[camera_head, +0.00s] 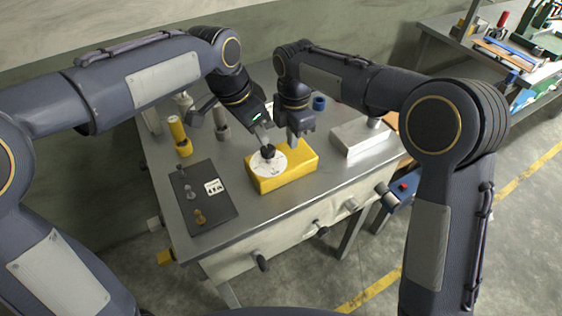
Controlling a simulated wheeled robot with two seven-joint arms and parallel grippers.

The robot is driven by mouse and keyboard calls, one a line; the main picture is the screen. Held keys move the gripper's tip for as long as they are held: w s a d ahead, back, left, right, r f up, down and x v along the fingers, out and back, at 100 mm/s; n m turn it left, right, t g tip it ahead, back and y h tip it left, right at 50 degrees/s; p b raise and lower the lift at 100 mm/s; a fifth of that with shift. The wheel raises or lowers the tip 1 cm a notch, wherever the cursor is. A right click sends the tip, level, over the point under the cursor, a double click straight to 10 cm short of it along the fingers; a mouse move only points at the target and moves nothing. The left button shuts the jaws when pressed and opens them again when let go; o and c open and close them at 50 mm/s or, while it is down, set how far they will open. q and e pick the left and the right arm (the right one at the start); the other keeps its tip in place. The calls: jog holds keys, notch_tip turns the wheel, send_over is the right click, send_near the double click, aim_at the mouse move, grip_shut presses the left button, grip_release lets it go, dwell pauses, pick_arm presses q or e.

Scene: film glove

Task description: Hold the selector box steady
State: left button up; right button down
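The selector box (298,173) is a yellow block on the grey table, with a white round dial (266,168) and a black knob (268,152) on its top. My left gripper (265,144) comes down from the left with its tip at the knob. Whether its fingers touch or grip the knob is too small to tell. My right gripper (297,142) points down at the back edge of the box. Its fingertips are partly hidden, and I cannot tell whether they touch the box.
A dark mat (222,212) with small pieces and a white label lies left of the box. A yellow cylinder (178,132) and a grey cylinder (220,120) stand behind the mat. A pale block (360,138) and a blue ring (319,103) are to the right and behind.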

aim_at(292, 153)
jog(key=shift+f, duration=0.8)
jog(key=shift+f, duration=0.35)
jog(key=shift+f, duration=0.1)
jog(key=shift+s+f, duration=0.15)
jog(key=shift+f, duration=0.2)
dwell(1.3)
